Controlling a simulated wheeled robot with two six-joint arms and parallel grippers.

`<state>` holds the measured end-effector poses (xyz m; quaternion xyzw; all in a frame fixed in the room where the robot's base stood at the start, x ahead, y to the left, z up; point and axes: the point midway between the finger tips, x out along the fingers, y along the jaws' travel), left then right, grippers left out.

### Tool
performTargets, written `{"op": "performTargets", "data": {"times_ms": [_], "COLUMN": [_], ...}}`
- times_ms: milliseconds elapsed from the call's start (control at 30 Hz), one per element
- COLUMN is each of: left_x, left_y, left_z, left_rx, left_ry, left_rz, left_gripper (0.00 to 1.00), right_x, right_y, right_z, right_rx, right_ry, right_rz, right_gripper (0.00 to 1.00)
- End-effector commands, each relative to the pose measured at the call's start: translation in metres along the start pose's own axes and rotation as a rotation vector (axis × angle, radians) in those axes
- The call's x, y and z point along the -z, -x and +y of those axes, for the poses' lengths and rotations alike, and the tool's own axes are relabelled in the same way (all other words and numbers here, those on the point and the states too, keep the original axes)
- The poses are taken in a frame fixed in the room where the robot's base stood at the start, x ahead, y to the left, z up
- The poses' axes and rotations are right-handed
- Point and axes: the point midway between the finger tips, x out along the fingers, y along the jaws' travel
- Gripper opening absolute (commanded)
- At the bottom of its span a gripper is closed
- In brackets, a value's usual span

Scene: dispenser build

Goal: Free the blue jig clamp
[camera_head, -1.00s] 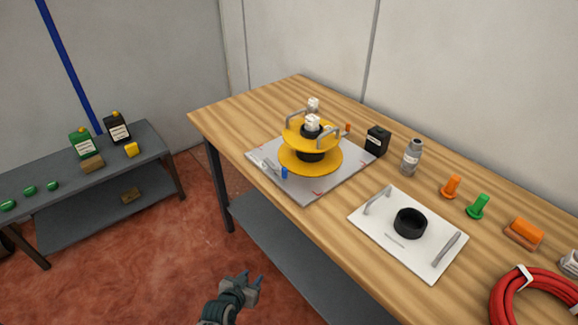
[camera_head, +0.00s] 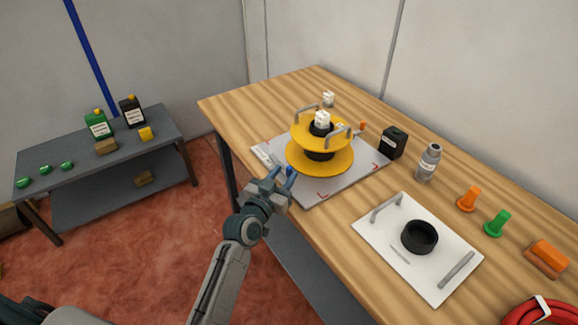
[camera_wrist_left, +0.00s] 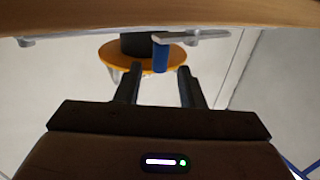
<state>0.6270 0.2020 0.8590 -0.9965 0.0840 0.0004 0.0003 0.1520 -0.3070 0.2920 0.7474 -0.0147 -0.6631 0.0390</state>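The blue jig clamp shows in the left wrist view as a blue handle (camera_wrist_left: 160,58) on a grey bar. It is at the front edge of the grey jig plate (camera_head: 345,185), beside the yellow two-disc assembly (camera_head: 318,158). In the head view my left gripper largely covers the clamp. My left gripper (camera_head: 280,177) is at the table's front edge, close to the clamp. In the left wrist view its two fingers (camera_wrist_left: 158,84) are apart, with the handle just beyond and between their tips. I cannot see contact. My right gripper is not in view.
A white plate (camera_head: 385,240) with a black ring (camera_head: 419,237) and two handles lies to the right. A low grey shelf (camera_head: 90,165) stands at the left, with open floor between.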

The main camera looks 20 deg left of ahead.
Motion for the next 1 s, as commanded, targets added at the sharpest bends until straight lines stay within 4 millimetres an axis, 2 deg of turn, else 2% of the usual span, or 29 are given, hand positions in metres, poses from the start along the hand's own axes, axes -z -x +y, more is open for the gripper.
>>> {"op": "performTargets", "data": {"times_ms": [100, 233, 567, 767, 1000], "left_x": [0.001, 0.001, 0.0, 0.0, 0.002], "left_y": [-0.018, -0.03, -0.034, -0.034, -0.035], "left_z": [0.0, 0.0, 0.0, 0.0, 0.0], "left_rx": [0.0, 0.001, 0.001, 0.001, 0.011], "left_ry": [0.002, 0.0, 0.0, 0.0, 0.002], "left_rz": [0.001, 0.001, 0.0, 0.0, -0.002], "left_gripper": [0.35, 0.35, 0.35, 0.0, 0.0], "right_x": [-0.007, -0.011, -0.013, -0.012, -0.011], "right_y": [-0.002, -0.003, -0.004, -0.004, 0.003], "right_z": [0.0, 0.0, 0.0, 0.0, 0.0], "right_rx": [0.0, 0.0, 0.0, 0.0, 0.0], "right_ry": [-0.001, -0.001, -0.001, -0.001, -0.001], "right_rz": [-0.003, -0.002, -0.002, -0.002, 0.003], "right_gripper": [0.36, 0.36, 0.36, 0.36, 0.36]}}
